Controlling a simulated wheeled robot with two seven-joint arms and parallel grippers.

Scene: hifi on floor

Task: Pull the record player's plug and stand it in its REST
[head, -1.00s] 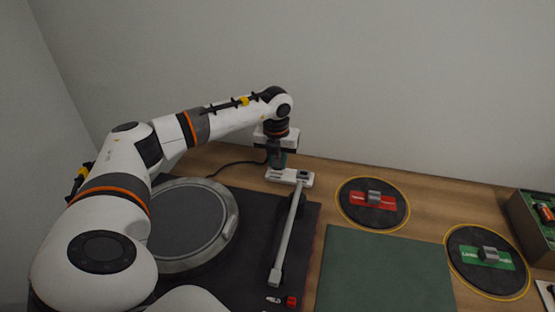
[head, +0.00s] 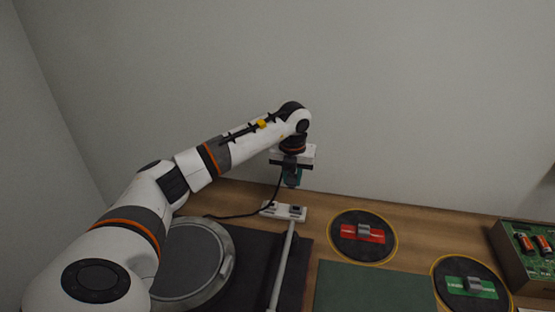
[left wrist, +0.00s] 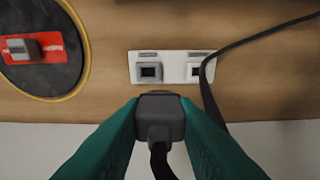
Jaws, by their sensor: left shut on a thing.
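My left gripper (head: 292,181) is shut on the dark grey plug (left wrist: 160,113), held between its green fingers in the left wrist view. The plug is in the air above the white socket strip (head: 284,211), apart from it. The left opening there has a raised grey rim. The black cord (head: 240,216) hangs from the plug and runs left towards the record player (head: 226,262), which is partly hidden by my arm. My right gripper is out of view.
A silver tonearm (head: 283,265) lies beside the record player. Two dark round pads, one with a red label (head: 365,234) and one with a green label (head: 470,287), lie to the right. A green mat (head: 370,290) and a box with batteries (head: 527,250) are nearby.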

